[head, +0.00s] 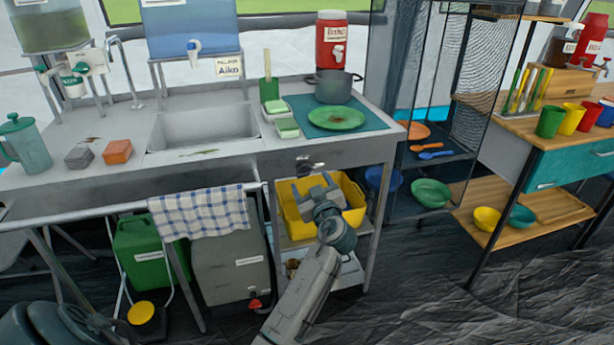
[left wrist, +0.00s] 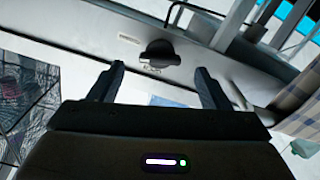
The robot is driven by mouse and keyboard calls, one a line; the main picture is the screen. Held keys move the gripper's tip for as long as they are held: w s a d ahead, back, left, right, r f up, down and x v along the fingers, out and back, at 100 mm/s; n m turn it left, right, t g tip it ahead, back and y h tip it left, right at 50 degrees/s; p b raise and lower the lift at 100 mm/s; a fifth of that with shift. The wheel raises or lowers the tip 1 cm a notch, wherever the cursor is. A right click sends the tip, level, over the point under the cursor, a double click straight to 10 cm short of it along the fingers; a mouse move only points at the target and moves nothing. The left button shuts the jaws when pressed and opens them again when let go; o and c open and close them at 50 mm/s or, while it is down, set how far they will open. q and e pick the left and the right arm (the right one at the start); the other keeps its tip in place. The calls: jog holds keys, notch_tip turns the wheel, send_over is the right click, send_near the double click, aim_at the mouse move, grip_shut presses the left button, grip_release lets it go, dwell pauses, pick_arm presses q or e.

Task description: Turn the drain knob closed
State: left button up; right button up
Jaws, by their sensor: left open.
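The drain knob (head: 310,165) is a small dark knob on the front panel of the grey sink counter, right of the basin. In the left wrist view the knob (left wrist: 160,54) is a black dial with a grip bar, ahead of the fingertips and roughly centred between them. Small markings beside it are too small to read. My left gripper (head: 312,181) is open and empty, just below and in front of the knob. It also shows in the left wrist view (left wrist: 160,72), with a gap between fingers and knob. My right gripper is not in view.
A checked towel (head: 200,212) hangs on the rail left of the knob. A yellow bin (head: 350,216) stands on the shelf below it. A green plate (head: 337,118) and a pot (head: 333,88) sit on the counter above. The sink basin (head: 205,128) is left.

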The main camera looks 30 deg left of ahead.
aim_at(307, 175)
pick_arm(q)
jog(key=shift+x, duration=2.05)
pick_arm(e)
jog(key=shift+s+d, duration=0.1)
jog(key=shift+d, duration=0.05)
pick_arm(q)
jog(key=c, duration=1)
jog(key=shift+f+m+b, duration=0.15)
jog(key=shift+m+b, duration=0.25)
jog(key=shift+m, duration=1.3)
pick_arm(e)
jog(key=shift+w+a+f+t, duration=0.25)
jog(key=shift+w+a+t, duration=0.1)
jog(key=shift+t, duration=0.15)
pick_arm(q)
jog(key=o, duration=1)
